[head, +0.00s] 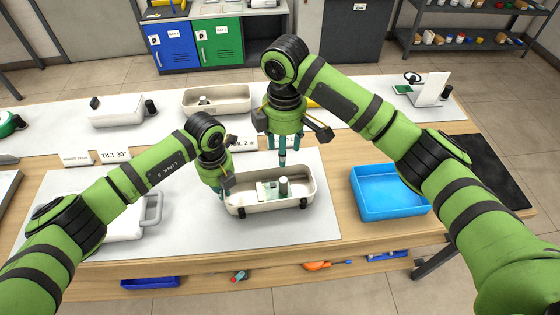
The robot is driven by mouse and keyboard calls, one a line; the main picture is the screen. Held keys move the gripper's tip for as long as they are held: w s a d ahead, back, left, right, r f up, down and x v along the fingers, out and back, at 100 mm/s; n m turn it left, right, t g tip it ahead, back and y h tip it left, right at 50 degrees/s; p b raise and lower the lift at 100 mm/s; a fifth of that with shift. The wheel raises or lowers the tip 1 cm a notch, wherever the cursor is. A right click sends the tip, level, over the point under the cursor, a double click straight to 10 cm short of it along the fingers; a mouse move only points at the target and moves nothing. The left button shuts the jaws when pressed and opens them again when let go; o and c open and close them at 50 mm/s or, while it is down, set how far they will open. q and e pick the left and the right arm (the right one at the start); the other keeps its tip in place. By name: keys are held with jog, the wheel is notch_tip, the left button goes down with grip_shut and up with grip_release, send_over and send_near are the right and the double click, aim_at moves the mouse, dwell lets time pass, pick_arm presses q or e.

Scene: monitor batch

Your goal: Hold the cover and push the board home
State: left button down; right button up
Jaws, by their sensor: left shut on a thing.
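The cover (301,204) is a cream, open shallow shell lying on the grey mat in front of me. Whether the board is fully seated cannot be seen. My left gripper (222,193) is at the cover's left end, shut on its wall; the fingertips are partly hidden. My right gripper (282,160) points down above the cover's back edge, apart from the board. Its finger gap is unclear.
A blue tray (390,214) stands right of the mat. Another cream shell (217,99) sits behind on the bench. A white case with a handle (151,210) lies left, partly behind my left arm. Small label cards stand behind the mat. The mat's front is clear.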

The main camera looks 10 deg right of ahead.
pick_arm(q)
jog(key=c, duration=1.3)
grip_release()
notch_tip(320, 180, up, 12)
